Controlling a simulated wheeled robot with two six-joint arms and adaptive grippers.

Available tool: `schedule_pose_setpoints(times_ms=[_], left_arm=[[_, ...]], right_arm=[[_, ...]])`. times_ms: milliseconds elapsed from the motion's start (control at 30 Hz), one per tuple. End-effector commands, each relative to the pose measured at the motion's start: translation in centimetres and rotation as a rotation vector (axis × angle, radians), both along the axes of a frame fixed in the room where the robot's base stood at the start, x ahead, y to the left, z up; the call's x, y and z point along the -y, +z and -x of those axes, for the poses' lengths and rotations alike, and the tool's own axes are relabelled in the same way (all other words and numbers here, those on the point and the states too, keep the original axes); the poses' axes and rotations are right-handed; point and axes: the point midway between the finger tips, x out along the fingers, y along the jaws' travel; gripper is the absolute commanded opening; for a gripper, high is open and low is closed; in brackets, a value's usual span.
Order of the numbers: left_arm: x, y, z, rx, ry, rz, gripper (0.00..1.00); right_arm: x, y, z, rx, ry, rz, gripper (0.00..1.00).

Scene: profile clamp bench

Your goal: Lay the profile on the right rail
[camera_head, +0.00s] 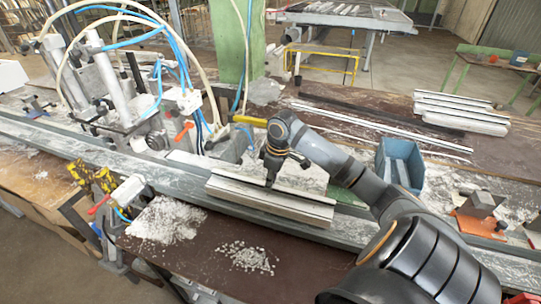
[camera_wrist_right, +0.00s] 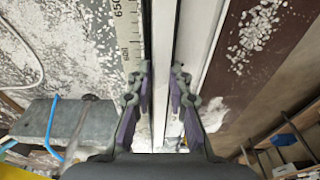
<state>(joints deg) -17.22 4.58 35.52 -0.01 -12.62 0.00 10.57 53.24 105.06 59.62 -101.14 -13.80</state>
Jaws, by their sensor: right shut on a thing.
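A long pale profile (camera_head: 290,208) shows in the head view at the middle of the bench, lying lengthwise along the grey rail (camera_head: 345,232). My right gripper (camera_head: 271,178) points down from above and is shut on its upright part. In the right wrist view the gripper (camera_wrist_right: 160,80) has one finger on each side of a thin pale strip of the profile (camera_wrist_right: 163,45). The fingers and the profile hide its underside, so I cannot tell whether it touches the rail. My left gripper is not in view.
A clamp machine (camera_head: 120,90) with hoses stands at the left. A blue bin (camera_head: 400,165) is right of my arm. Several pale profiles (camera_head: 460,110) lie at the back right. An orange-based block (camera_head: 480,210) sits at the right. White chips (camera_head: 248,257) litter the front bench.

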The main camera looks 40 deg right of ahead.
Motion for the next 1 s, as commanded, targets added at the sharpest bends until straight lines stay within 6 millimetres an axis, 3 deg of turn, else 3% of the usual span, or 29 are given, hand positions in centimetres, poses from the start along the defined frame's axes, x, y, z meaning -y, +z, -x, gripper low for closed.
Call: schedule_pose_setpoints(times_ms=[533,567,700,1000], left_arm=[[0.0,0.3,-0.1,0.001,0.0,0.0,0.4],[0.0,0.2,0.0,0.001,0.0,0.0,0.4],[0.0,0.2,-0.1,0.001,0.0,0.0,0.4],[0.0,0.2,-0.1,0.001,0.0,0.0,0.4]], right_arm=[[0.0,-1.1,0.0,0.002,0.001,0.0,0.0],[0.0,-1.2,0.0,-0.001,0.0,0.0,0.22],[0.0,-1.2,0.0,-0.001,0.0,0.0,0.41],[0.0,-1.1,0.0,0.0,0.0,0.0,0.41]])
